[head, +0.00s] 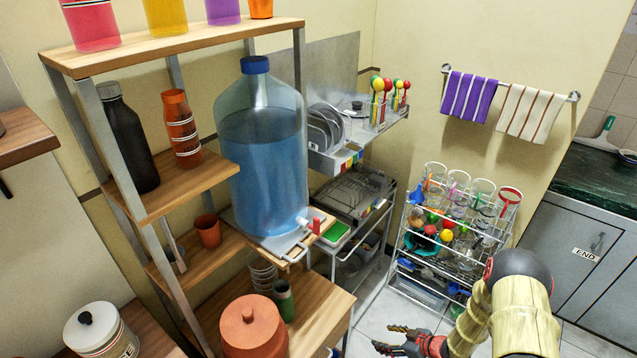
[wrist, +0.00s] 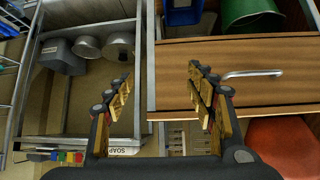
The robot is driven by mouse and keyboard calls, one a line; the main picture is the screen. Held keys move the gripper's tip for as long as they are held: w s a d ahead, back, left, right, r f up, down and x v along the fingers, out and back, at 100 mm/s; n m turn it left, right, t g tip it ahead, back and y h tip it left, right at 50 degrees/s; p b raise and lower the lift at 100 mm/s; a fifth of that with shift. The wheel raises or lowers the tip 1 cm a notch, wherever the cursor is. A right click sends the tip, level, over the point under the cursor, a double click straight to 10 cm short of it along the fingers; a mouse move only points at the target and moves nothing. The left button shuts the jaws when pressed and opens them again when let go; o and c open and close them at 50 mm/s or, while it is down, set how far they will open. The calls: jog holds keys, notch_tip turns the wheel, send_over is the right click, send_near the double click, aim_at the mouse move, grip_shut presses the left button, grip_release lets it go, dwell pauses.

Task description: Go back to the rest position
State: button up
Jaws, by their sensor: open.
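My gripper (head: 398,341) is low in the head view, near the bottom edge, right of the wooden shelf unit and in front of the wire rack. In the wrist view my gripper (wrist: 160,95) shows both fingers spread apart with nothing between them. It is open and empty. My arm comes in from the lower right of the head view. The large blue water bottle (head: 265,160) stands upright on a stand at the centre, with a red-handled tap (head: 314,226) at its lower right. My gripper is apart from the bottle and the tap.
The wooden shelf unit (head: 200,45) stands at the left with bottles and jars. A wire rack (head: 450,245) with glasses and utensils is behind my gripper. In the wrist view a wooden drawer (wrist: 215,70) with a metal handle is near the fingers. Tiled floor is free around my gripper.

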jog(key=d+r+m+g+h, duration=0.1)
jog(key=d+r+m+h, duration=0.2)
jog(key=d, duration=0.5)
jog(key=s+d+r+m+g+h, duration=0.2)
jog(key=s+d+r+h, duration=0.15)
jog(key=r, duration=0.45)
jog(key=s+d+r+m+g+h, duration=0.1)
jog(key=s+d+r+h, duration=0.25)
jog(key=r, duration=0.35)
jog(key=s+a+r+m+t+y, duration=0.1)
jog(key=s+a+r, duration=0.5)
jog(key=r, duration=0.6)
jog(key=s+a+r+m+t+y, duration=0.1)
jog(key=s+a+r, duration=0.6)
jog(key=r, duration=0.5)
jog(key=s+a+r+m+t+y+p, duration=0.1)
jog(key=s+a+r, duration=0.5)
jog(key=r, duration=0.7)
jog(key=shift+s+a, duration=0.2)
jog(key=shift+a, duration=0.1)
